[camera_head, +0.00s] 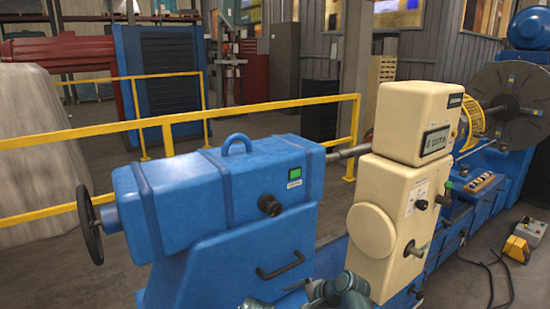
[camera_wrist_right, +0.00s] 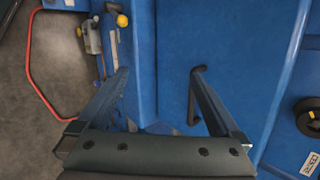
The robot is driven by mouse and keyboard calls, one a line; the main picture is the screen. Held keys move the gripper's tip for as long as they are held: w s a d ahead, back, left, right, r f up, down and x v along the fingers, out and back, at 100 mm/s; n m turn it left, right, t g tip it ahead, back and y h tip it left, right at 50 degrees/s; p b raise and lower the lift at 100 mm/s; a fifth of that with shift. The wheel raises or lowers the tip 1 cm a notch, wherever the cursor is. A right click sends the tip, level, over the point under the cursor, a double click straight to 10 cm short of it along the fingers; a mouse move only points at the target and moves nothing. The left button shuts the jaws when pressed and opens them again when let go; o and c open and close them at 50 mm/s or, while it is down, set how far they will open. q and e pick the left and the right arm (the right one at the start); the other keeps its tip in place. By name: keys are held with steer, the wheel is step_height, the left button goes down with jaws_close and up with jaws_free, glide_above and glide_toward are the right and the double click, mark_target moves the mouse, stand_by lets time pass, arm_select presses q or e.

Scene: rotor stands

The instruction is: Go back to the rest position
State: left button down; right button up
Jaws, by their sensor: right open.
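My right gripper (camera_wrist_right: 160,77) shows in the right wrist view with its two fingers spread wide apart. Nothing is held between them. Behind the fingers is the blue painted machine body (camera_wrist_right: 175,40); the gap to it is hard to tell. In the head view, a part of my arm shows at the bottom edge, in front of the machine, and no gripper fingers can be made out there. My left gripper is not in either view.
A large blue machine (camera_head: 215,195) with a handwheel (camera_head: 88,225) and a cream control box (camera_head: 385,215) fills the near area. A yellow railing (camera_head: 140,125) runs behind. A red cable (camera_wrist_right: 38,88) and a black knob (camera_wrist_right: 308,117) show in the right wrist view.

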steer(key=s+d+f+n+g+h, duration=0.4)
steer(key=s+d+f+n+h, duration=0.2)
steer(key=s+d+n, duration=0.45)
steer(key=s+a+n+g+h, duration=0.1)
steer(key=s+a+n, duration=0.4)
steer(key=a, duration=0.5)
steer(key=shift+s+a+h, duration=0.3)
steer(key=shift+s+h, duration=0.2)
steer(key=shift+s, duration=0.25)
steer(key=shift+r, duration=0.1)
